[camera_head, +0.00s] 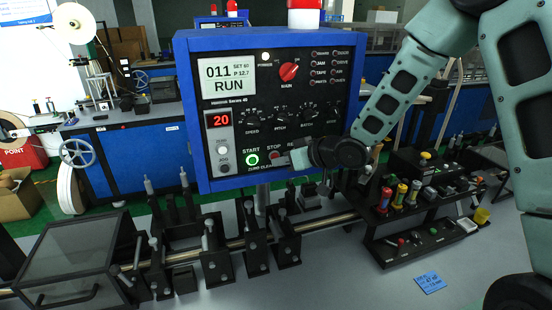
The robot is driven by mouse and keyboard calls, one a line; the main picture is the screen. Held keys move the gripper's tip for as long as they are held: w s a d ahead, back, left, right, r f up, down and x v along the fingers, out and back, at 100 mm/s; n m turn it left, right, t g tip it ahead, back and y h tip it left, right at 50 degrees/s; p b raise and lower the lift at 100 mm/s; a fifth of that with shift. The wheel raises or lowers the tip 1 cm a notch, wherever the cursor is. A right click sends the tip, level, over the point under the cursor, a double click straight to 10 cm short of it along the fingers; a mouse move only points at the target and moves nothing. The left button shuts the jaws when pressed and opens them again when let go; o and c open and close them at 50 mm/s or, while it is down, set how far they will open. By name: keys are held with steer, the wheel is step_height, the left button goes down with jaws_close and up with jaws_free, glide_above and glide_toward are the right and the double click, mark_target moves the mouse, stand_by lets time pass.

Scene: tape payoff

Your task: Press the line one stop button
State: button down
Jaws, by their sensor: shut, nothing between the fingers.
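The blue control box (184,110) stands in the middle of the head view, its black panel facing me. The red stop button (275,159) sits low on the panel under the label STOP, right of the lit green start button (252,160). The screen (228,79) reads 011 and RUN. My gripper (296,159) comes in from the right, shut and empty. Its tip is just right of the stop button and covers part of the RESET label. I cannot tell whether the tip touches the panel.
A red main knob (289,71) and several black knobs sit higher on the panel. Below the box runs a rail with black brackets (214,255). A black tool rack (400,220) stands at the right. A blue card (429,282) lies on the grey surface.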

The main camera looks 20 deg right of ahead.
stand_by(0.5)
steer(key=shift+w, duration=0.45)
steer(key=shift+s, duration=0.55)
steer(key=shift+s+b, duration=0.45)
steer(key=shift+s, duration=2.5)
